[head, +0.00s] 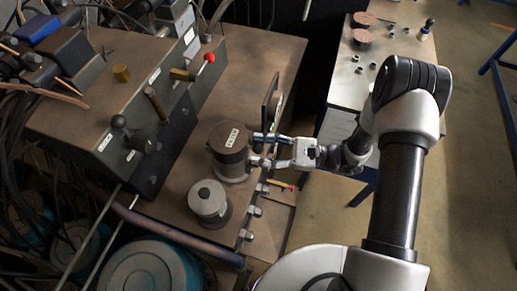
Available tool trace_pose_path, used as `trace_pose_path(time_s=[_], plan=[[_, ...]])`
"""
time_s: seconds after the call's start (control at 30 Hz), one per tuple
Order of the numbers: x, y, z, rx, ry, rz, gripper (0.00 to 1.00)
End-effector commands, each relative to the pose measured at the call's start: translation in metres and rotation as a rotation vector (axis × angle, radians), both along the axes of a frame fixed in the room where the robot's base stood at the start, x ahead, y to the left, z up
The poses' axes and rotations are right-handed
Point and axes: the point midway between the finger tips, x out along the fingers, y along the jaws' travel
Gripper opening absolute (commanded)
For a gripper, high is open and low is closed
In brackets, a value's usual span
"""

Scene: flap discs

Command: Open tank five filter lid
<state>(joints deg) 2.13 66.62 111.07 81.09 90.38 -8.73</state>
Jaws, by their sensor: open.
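A brown-topped grey cylinder, the filter canister (231,166), stands on the brown bench; its lid (229,140) is on and carries a small white label too small to read surely. A shorter light-grey capped cylinder (209,200) stands in front of it, to its lower left. My gripper (255,150) reaches in from the right. It is open, with its two fingertips at the right side of the lid and upper canister. I cannot tell whether they touch it.
A dark panel (272,102) stands upright just behind my gripper. A control box (130,130) with levers and a red knob (210,57) fills the left. Hoses and teal drums (150,268) lie lower left. A second table (352,85) holds discs (363,36) and nuts.

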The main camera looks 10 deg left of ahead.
Motion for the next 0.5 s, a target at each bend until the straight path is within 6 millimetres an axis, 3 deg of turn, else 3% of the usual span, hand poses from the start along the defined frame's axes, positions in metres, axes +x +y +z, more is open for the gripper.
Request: trace_pose_path(time_s=[0.13, 0.4, 0.5], plan=[[-0.0012, 0.0097, -0.0001, 0.0, -0.001, 0.0, 0.46], [-0.0012, 0.011, 0.0003, -0.001, -0.001, -0.001, 0.46], [-0.0012, 0.0109, 0.0003, -0.001, -0.001, -0.001, 0.4]])
